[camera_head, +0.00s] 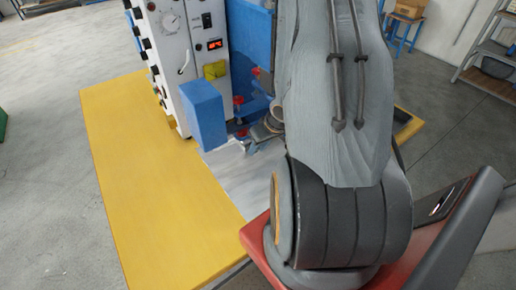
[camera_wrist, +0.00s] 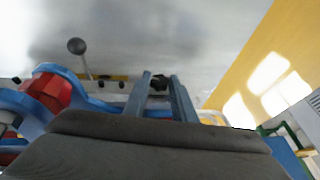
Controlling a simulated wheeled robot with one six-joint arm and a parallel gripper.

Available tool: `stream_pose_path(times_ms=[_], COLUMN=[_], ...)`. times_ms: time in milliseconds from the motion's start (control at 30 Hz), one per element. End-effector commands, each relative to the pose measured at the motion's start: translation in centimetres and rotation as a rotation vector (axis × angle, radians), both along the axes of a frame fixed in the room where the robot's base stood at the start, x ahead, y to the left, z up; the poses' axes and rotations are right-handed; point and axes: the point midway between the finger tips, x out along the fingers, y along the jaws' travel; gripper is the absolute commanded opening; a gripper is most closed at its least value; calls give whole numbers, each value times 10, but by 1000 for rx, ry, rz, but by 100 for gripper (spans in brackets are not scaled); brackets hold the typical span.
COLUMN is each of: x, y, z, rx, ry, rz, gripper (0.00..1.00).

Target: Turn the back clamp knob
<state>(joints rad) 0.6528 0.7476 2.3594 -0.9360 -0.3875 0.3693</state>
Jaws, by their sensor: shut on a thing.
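My gripper (camera_wrist: 160,82) shows in the wrist view as two blue-grey fingers pointing away. It is shut on a small dark piece (camera_wrist: 159,84) between the fingertips. I cannot tell for sure that this piece is the back clamp knob. A red knob (camera_wrist: 48,88) sits in a blue bracket (camera_wrist: 97,104) to the left, apart from the fingers. In the head view, red knobs (camera_head: 238,101) show on the blue clamp parts (camera_head: 258,105) of the machine. My arm hides most of the gripper and the back of the machine there.
A white control box (camera_head: 190,60) with a dial and red display stands on the yellow platform (camera_head: 125,190). A blue block (camera_head: 204,115) juts out in front of it. A ball-headed lever (camera_wrist: 77,46) rises beside the fingers. Grey shelves (camera_head: 488,60) stand at the far right.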

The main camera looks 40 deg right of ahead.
Motion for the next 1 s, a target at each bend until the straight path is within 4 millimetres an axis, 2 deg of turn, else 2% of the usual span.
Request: stream_pose_path(times_ms=[1000], x=[0], y=[11], z=[0], rx=[-389], ry=[25], rz=[5], gripper=[1])
